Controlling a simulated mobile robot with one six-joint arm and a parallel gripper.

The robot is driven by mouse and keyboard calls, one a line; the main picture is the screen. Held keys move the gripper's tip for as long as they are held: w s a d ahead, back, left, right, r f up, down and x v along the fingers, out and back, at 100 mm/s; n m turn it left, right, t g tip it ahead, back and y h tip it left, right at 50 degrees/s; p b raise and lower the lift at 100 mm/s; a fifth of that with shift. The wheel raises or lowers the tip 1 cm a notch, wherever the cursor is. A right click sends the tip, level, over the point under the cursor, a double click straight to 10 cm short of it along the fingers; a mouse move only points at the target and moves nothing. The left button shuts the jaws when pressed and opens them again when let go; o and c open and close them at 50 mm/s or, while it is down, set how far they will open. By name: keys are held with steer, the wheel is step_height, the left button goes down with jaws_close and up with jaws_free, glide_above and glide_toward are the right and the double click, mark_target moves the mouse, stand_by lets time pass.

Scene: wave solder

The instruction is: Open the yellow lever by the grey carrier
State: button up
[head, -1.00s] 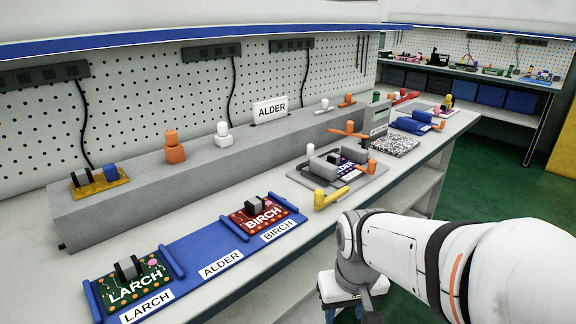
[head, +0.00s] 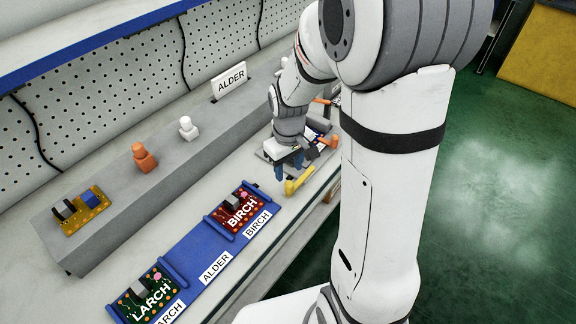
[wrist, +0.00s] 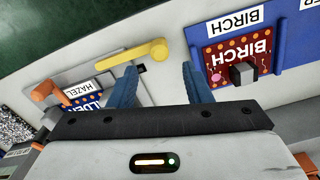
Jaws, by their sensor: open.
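The yellow lever (head: 297,183) lies at the near corner of the grey carrier (head: 263,155). In the wrist view the lever (wrist: 128,56) is a bar with a round knob at its right end. My arm hides much of the carrier in the head view.
A blue rack (head: 205,250) holds the red BIRCH board (head: 240,212) and green LARCH board (head: 150,300), its ALDER place bare. A grey ledge (head: 150,185) with an ALDER sign (head: 230,80) runs behind.

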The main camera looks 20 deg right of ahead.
mark_target(289, 183)
step_height(289, 183, down, 8)
steer(key=shift+r, duration=0.2)
steer(key=shift+c, duration=0.5)
jaws_close()
stand_by(0.4)
